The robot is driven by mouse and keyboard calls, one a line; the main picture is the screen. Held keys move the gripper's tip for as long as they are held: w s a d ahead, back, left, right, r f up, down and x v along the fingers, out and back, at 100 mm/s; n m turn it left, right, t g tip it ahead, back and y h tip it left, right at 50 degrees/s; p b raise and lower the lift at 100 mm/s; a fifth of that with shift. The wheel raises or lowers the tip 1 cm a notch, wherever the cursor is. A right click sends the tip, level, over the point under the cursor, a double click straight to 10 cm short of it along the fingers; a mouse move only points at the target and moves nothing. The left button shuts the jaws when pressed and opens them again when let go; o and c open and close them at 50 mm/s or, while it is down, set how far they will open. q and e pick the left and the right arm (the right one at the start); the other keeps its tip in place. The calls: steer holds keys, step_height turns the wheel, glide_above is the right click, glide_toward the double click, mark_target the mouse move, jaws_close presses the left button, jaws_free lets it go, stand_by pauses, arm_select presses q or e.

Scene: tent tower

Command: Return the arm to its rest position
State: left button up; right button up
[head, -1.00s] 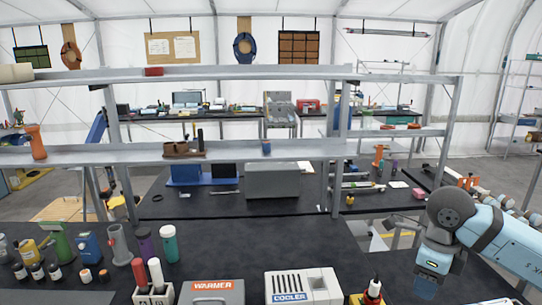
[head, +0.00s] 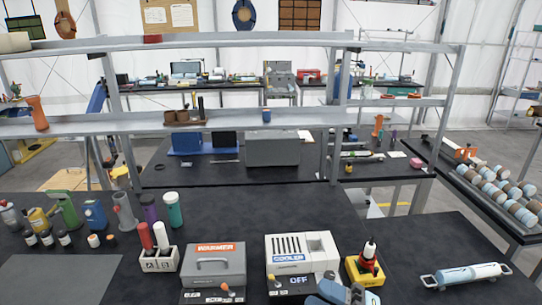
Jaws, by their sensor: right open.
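My right gripper (head: 340,291) shows only in part at the bottom edge of the head view, just in front of the white cooler box (head: 303,257) and the yellow holder (head: 364,272). It is blue and dark grey, it is open, and I see nothing held in it. The rest of my right arm is out of the picture. My left gripper is not in view.
A grey warmer box (head: 215,266) stands left of the cooler. A red bottle (head: 368,252) stands in the yellow holder. A pale tube with end handles (head: 466,275) lies at right. Bottles stand at left. A metal shelf (head: 230,120) spans the table. Bare tabletop lies behind the boxes.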

steer(key=s+d+f+m+t+h, duration=0.1)
steer(key=s+d+f+m+h, duration=0.2)
steer(key=f+m+h, duration=0.3)
steer(key=s+d+f+m+t+h, duration=0.1)
steer(key=s+d+f+m+h, duration=0.3)
steer(key=f+m, duration=0.7)
steer(key=s+d+f+m+h, duration=0.3)
steer(key=s+f+m+h, duration=0.3)
steer(key=f+m, duration=0.3)
step_height(320, 180, down, 2)
steer(key=shift+s+d+f+t+h, duration=0.2)
steer(key=shift+s+t+h, duration=0.15)
steer(key=shift+h, duration=0.55)
